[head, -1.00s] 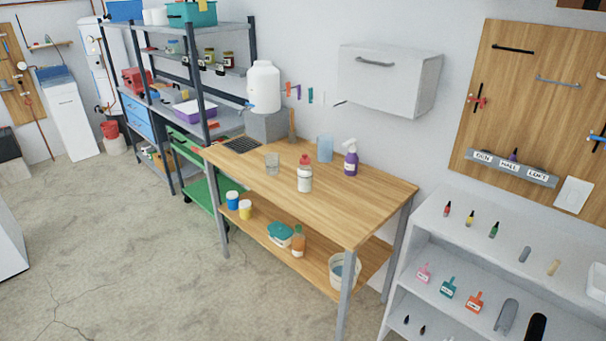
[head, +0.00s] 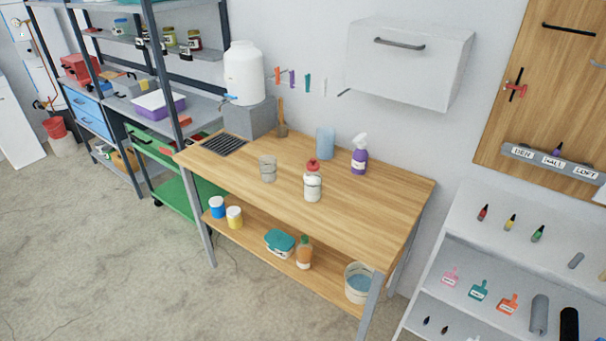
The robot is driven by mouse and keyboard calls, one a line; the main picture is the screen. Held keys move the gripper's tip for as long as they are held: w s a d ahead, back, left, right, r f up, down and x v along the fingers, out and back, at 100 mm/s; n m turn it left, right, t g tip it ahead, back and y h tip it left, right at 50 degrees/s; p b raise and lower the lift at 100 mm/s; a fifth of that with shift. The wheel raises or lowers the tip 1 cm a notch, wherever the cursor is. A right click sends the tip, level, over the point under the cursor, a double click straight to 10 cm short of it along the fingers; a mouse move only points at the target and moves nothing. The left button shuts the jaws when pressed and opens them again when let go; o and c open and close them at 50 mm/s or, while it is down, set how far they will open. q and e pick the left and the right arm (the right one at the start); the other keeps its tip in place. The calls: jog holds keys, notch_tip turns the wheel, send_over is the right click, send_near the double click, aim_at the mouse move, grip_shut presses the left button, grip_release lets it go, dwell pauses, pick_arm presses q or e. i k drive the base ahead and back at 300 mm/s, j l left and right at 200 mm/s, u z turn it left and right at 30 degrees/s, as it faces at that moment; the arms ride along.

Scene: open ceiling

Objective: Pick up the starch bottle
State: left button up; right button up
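Which bottle is the starch bottle I cannot tell, since no label is readable. A white bottle with a red cap (head: 313,182) stands upright on the wooden table (head: 370,212). A purple spray bottle with a white trigger (head: 359,157) stands upright behind it to the right. An orange-brown bottle (head: 304,252) stands on the table's lower shelf. Neither of my grippers shows in the head view.
A clear glass (head: 268,169) and a bluish cup (head: 325,144) stand on the tabletop. A white tank (head: 244,73) sits at its back left. A white shelf unit (head: 476,248) is at the right. Bare floor (head: 130,270) lies in front and left.

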aim_at(312, 181)
jog(key=i+j, duration=0.35)
jog(key=i+j+z, duration=0.15)
jog(key=i+j, duration=0.25)
jog(key=j, duration=0.15)
jog(key=i+j, duration=0.3)
jog(key=j, duration=0.15)
jog(key=i+j+z, duration=0.1)
jog(key=i+j, duration=0.25)
jog(key=j, duration=0.15)
